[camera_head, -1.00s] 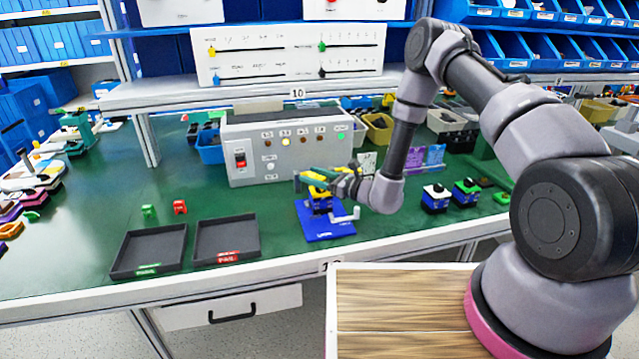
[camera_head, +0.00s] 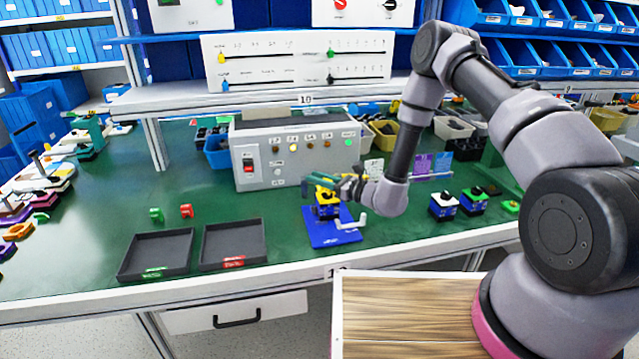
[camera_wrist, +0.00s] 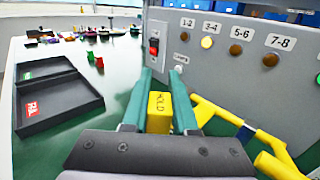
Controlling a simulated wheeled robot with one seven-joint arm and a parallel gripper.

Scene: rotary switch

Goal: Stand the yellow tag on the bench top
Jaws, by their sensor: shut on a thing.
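The yellow tag (camera_wrist: 159,113), lettered HOLD, is between the two green fingers of my gripper (camera_wrist: 158,95) in the wrist view. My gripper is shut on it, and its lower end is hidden. In the head view my gripper (camera_head: 318,184) is just above a blue base plate (camera_head: 334,239) carrying a yellow and blue switch unit (camera_head: 327,198), in front of the grey control box. The tag cannot be told apart there. The green bench top (camera_head: 215,195) spreads around it; I cannot tell whether the tag touches anything below.
The grey control box (camera_head: 290,158) stands close behind my gripper. Yellow bars (camera_wrist: 230,118) lie close at its right in the wrist view. Two dark trays (camera_head: 232,244) and small green and red pieces (camera_head: 186,211) are at the left. Bare bench lies between these and the base plate.

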